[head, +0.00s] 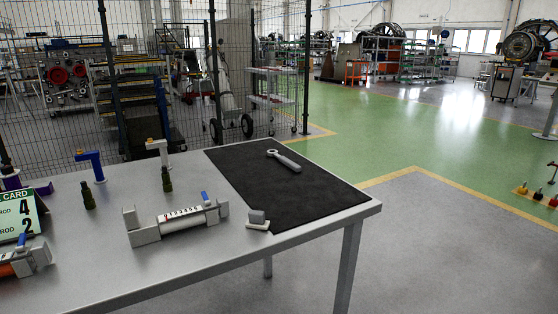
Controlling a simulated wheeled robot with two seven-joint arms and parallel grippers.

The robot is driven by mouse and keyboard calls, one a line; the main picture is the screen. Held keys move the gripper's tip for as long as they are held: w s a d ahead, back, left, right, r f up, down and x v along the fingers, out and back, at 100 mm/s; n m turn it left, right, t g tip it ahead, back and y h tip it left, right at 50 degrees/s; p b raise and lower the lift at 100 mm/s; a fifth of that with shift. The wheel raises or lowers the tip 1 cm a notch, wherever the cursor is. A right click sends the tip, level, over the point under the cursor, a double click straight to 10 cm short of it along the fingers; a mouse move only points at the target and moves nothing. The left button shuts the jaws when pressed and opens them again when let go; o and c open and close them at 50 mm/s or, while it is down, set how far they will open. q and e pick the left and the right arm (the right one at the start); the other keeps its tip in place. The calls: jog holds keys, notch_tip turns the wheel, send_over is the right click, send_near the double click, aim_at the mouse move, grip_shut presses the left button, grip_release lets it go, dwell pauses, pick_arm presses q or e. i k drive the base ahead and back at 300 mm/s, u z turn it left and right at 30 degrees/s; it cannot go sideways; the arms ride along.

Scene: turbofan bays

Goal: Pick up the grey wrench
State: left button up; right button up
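The grey wrench (284,160) lies on the black mat (295,190) at the right end of the grey table (300,234). Its ring end points to the back left and its thicker handle toward the front right. Nothing covers it. Neither of my grippers shows in the head view.
On the table left of the mat are a white cylinder fixture (180,219), a small grey block on a white base (257,219), two dark green bottle-like pieces, blue and white brackets, and a card sign (17,216). A wire mesh fence (265,70) stands behind. The mat around the wrench is clear.

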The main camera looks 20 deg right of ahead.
aim_at(296, 169)
jog(key=k, duration=0.5)
jog(key=z, duration=2)
jog(key=i, duration=5.95)
jog(key=u, duration=5)
jog(key=i, duration=1.65)
